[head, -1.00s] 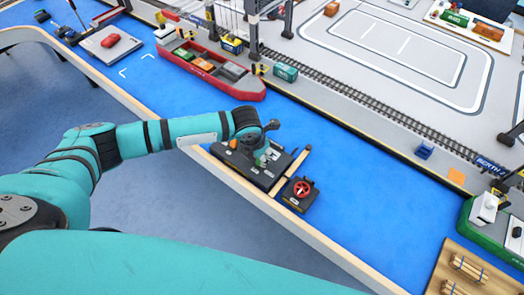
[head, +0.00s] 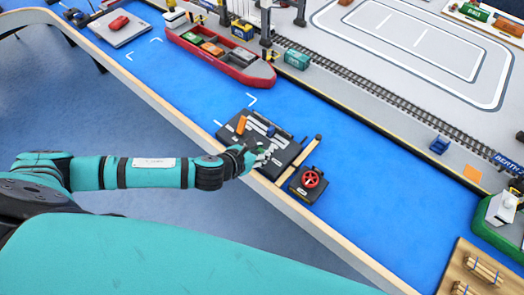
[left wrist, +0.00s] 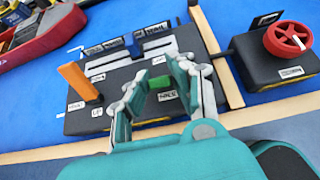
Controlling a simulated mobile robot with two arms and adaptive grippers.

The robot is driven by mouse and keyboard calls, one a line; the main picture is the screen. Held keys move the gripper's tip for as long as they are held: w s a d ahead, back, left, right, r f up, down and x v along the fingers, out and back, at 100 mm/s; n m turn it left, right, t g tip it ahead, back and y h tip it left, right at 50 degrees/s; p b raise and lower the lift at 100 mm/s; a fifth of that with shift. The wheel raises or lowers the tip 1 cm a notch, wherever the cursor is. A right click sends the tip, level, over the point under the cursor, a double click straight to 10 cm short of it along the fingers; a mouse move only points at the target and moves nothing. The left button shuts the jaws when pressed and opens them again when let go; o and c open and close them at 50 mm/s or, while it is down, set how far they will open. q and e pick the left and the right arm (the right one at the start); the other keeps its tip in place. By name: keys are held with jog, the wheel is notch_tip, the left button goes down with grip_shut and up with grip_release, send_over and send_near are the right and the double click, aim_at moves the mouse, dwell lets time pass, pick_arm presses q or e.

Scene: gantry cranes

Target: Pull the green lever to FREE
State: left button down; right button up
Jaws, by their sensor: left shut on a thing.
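The black control panel (head: 250,132) lies on the blue surface by the near wooden edge; it also shows in the left wrist view (left wrist: 110,80). The green lever (left wrist: 166,95) is in the panel's near right part, between the two fingers of my left gripper (left wrist: 163,82). The gripper is shut on it. In the head view my left gripper (head: 258,156) covers most of the lever. White labels sit around the lever's slot; one beside it (left wrist: 162,82) is too small to read surely.
An orange lever (left wrist: 78,82) and a blue lever (left wrist: 133,46) stand on the same panel. A wooden bar (head: 299,160) lies right of it, then a black box with a red wheel (head: 312,179). A red ship (head: 220,55) is farther back. Open blue surface lies beyond the panel.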

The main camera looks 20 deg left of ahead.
dwell(0.3)
pick_arm(q)
jog(key=c, duration=1.2)
grip_release()
jog(key=shift+o, duration=0.2)
jog(key=v, duration=1.2)
jog(key=shift+s+f, duration=0.15)
